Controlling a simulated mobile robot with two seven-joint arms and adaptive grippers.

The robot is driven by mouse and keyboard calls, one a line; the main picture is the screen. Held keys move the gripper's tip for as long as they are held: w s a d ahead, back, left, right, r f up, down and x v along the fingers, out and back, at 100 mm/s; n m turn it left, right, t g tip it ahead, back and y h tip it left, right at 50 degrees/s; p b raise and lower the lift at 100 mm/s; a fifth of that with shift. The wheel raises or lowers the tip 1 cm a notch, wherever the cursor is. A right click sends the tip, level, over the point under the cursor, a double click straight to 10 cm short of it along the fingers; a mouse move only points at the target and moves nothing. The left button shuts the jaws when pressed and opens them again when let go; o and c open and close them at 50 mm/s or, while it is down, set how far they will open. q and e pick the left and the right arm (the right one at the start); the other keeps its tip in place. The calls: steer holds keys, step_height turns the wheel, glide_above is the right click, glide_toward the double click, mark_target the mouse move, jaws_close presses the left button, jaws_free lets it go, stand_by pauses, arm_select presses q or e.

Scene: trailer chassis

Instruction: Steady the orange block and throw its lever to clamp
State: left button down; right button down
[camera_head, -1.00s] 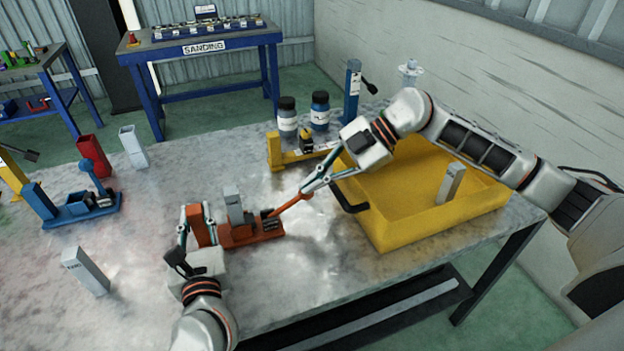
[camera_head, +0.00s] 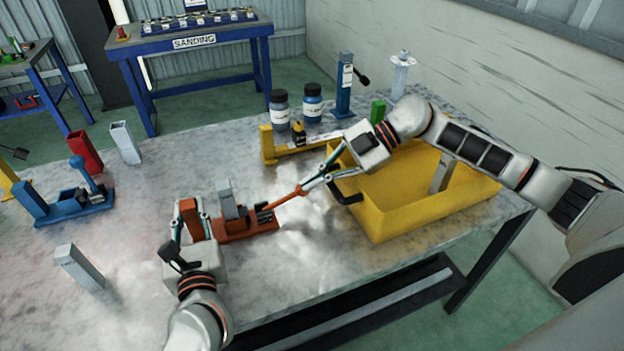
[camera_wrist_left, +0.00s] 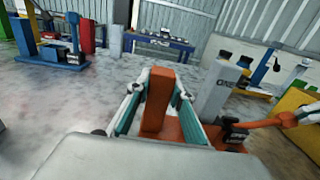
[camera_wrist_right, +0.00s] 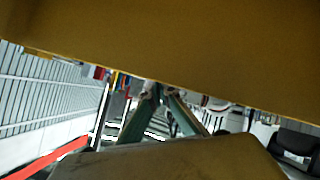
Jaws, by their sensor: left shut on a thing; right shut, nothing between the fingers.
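The orange block (camera_head: 247,226) is a low orange fixture on the metal table, with a grey upright piece (camera_head: 226,196) standing in it. My left gripper (camera_head: 192,214) is shut on the orange upright at its left end; the left wrist view shows that upright (camera_wrist_left: 157,103) between the two fingers. The orange lever (camera_head: 284,199) slants out to the right and slightly up. My right gripper (camera_head: 305,187) is shut and empty, its fingertips at the lever's outer end. Whether they touch it is hard to tell. The right wrist view shows its fingertips (camera_wrist_right: 158,92) close together.
A yellow bin (camera_head: 412,222) with a black handle stands right, under my right arm. A yellow fixture (camera_head: 283,155) and dark jars (camera_head: 279,108) are behind. Table in front of the lever is clear.

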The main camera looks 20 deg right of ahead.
steer(key=shift+d, duration=0.1)
steer(key=s+d+r, duration=0.2)
steer(key=d+r, duration=0.5)
steer(key=r, duration=0.2)
steer(key=shift+s+d+r, duration=0.25)
steer(key=shift+s+d, duration=0.15)
stand_by(0.4)
arm_select(q)
steer(key=c, duration=1.4)
jaws_free()
steer(key=shift+c, duration=0.2)
